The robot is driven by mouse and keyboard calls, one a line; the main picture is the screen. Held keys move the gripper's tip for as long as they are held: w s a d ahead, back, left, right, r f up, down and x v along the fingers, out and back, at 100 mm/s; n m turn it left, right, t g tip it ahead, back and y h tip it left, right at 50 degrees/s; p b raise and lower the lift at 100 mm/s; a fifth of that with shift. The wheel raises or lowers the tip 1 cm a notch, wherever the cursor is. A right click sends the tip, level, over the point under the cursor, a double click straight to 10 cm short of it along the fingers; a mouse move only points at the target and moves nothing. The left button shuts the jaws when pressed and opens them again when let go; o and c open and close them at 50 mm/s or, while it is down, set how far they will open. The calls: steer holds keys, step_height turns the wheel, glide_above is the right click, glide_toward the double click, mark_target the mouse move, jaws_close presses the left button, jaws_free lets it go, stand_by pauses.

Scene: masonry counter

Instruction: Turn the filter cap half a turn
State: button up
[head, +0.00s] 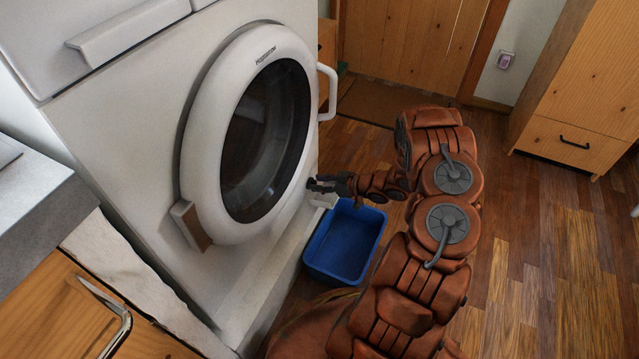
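The white washing machine (110,115) stands at the left with its round door (205,150) closed. My gripper (314,185) is at the machine's lower right front, just right of the round door. Its dark fingers point left at the machine and are very small here. I cannot tell whether they are open or shut, or whether they touch anything. The filter cap cannot be made out; the fingers may cover it. A small white piece (324,201), perhaps a flap, sticks out just below the fingers.
A blue bin (345,240), open and seemingly empty, stands on the wooden floor below my gripper. A white handle (328,92) juts out near the door's right side. A wooden cabinet (575,110) stands at the right.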

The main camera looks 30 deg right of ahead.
steer(key=v, duration=1.1)
steer(key=shift+s+r, duration=0.15)
steer(key=shift+s, duration=0.15)
steer(key=shift+d, duration=0.1)
